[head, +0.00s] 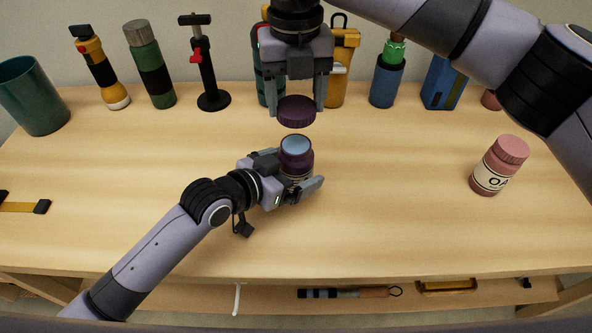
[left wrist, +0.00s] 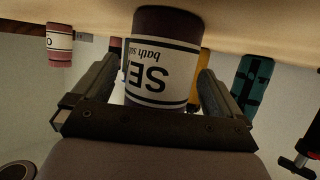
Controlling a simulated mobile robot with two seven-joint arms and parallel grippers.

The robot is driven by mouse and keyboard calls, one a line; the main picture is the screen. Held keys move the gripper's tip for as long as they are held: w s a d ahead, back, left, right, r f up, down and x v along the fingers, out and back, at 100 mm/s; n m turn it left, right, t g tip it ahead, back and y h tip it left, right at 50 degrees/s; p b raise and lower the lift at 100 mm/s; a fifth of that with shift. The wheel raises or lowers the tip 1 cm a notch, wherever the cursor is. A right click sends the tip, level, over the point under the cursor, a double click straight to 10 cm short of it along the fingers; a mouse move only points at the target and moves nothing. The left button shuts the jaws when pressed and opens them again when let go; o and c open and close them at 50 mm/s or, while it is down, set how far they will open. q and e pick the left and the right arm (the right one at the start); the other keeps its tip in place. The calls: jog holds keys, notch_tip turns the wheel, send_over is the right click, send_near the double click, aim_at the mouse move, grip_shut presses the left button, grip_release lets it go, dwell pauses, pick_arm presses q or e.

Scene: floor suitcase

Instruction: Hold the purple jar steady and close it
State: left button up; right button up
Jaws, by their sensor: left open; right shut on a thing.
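The purple jar (head: 297,154) stands upright and open on the table, its pale blue contents showing at the mouth. My left gripper (head: 299,184) is open low at the jar, with a finger on either side of it. In the left wrist view the jar (left wrist: 162,60) shows its white label between the open fingers (left wrist: 160,95); that picture is upside down. My right gripper (head: 297,108) comes from above and is shut on the purple lid (head: 296,111). The lid hangs level just above the jar's mouth, apart from it.
A pink jar (head: 499,166) stands at the right. A green cup (head: 34,96), a yellow flashlight (head: 101,70), a green flask (head: 150,65), a black stand (head: 209,65) and a blue bottle (head: 387,82) line the back. The table's front middle is clear.

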pick_arm(q)
jog(key=shift+w+d+f, duration=0.25)
jog(key=shift+w+d, duration=0.15)
jog(key=shift+d, duration=0.05)
jog(key=c, duration=1.5)
pick_arm(e)
send_over(295, 143)
jog(key=shift+f, duration=2.5)
jog(key=shift+f, duration=0.1)
jog(key=shift+f, duration=0.75)
jog(key=shift+f, duration=0.6)
